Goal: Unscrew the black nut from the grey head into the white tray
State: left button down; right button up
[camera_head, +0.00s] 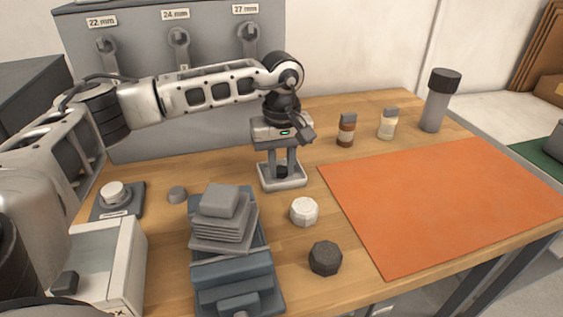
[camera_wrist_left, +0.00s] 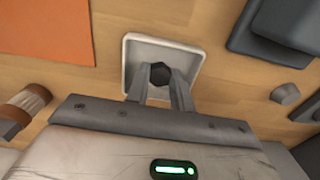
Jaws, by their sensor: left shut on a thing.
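My left gripper (camera_head: 282,168) points down over the small white tray (camera_head: 283,187) and is shut on the black nut (camera_head: 282,173). In the left wrist view the nut (camera_wrist_left: 159,73) sits between the fingertips, within the outline of the tray (camera_wrist_left: 192,52). I cannot tell if the nut touches the tray floor. A grey finned block, which looks like the grey head (camera_head: 222,225), sits in a blue-grey vise (camera_head: 235,273) left of the tray and nearer to me. My right gripper is not in view.
A white octagonal piece (camera_head: 304,211) and a dark one (camera_head: 325,257) stand near the tray. An orange mat (camera_head: 445,200) lies at right. Two small bottles (camera_head: 346,130) and a grey cylinder (camera_head: 435,105) stand behind. A grey panel with wrenches (camera_head: 180,85) rises at the back.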

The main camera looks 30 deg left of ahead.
aim_at(282, 169)
pick_arm(q)
jog(key=shift+f, duration=0.2)
jog(key=c, duration=1.2)
grip_release()
notch_tip(282, 169, up, 12)
jog(key=shift+r, duration=0.2)
